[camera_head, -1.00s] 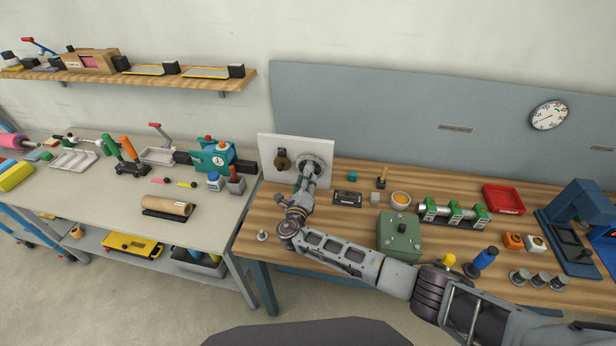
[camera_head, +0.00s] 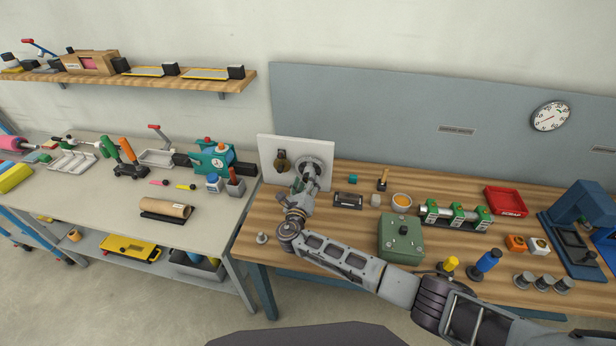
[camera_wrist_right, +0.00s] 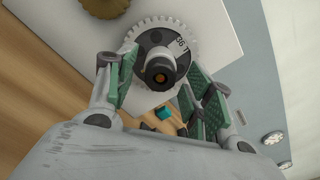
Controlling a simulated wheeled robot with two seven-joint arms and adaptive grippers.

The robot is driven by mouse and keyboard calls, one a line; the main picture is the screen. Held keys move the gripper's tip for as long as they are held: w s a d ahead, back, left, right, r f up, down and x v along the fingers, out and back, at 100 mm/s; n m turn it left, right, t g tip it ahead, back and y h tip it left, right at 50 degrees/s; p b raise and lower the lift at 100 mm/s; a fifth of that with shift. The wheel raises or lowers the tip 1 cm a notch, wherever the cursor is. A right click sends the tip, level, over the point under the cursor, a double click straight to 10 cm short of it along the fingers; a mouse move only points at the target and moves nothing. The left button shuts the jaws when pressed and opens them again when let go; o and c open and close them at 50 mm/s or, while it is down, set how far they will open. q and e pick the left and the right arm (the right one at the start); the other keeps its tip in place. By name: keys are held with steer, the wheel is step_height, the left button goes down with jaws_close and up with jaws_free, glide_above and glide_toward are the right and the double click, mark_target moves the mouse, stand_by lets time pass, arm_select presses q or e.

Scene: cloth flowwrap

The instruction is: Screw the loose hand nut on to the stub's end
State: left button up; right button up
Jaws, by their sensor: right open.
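A white upright board (camera_head: 265,178) stands at the left end of the wooden bench. A round toothed disc with a dark hub (camera_wrist_right: 150,45) is on it, and a short black stub with an orange-brown end (camera_wrist_right: 160,75) points out from its middle. My right gripper (camera_head: 307,180) is open and empty in front of the disc. In the wrist view its green-padded fingers (camera_wrist_right: 160,92) stand either side of the stub, apart from it.
A small grey knob-like piece (camera_head: 262,238) stands at the bench's front left. A dark tray (camera_head: 348,200), a teal cube (camera_head: 353,179) and a green box (camera_head: 388,250) are right of the board. My right forearm crosses the bench front.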

steer(key=shift+s, duration=0.15)
steer(key=v, duration=1.1)
steer(key=shift+s, duration=0.35)
steer(key=shift+a, duration=0.15)
steer(key=shift+c, duration=0.3)
